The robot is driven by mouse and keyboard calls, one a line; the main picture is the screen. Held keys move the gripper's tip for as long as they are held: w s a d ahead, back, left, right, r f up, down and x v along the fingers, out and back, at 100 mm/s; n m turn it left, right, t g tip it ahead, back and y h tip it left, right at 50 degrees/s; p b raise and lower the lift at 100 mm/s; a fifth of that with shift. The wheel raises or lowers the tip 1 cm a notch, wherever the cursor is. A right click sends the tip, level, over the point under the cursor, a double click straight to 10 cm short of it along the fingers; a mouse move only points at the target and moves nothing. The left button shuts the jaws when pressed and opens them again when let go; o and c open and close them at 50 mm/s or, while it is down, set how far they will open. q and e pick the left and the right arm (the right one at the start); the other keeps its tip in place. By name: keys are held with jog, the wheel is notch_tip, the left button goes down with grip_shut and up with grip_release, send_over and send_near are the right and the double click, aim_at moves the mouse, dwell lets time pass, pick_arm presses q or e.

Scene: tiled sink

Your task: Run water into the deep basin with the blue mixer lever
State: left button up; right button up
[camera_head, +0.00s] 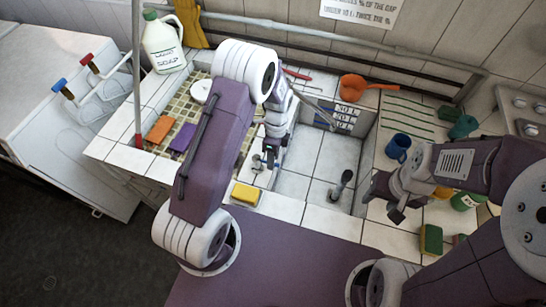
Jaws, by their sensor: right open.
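The deep basin (325,160) is white-tiled and sits in the middle of the counter; I see no water in it. A thin grey rod, perhaps a spout, reaches over its back left. A red lever-like piece (297,74) lies near the back wall. I cannot make out a blue mixer lever at the basin; my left arm covers part of that area. My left gripper (268,156) points down at the basin's left edge, and its jaw opening is unclear. My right gripper (386,203) is open and empty by the basin's front right.
A dark upright piece (341,184) stands in the basin. A yellow sponge (245,194) lies at the front edge. Blue-ended (59,85) and red-ended (87,60) handles sit far left.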

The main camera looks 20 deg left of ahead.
pick_arm(q)
jog(key=shift+f, duration=0.1)
grip_shut()
dwell(1.4)
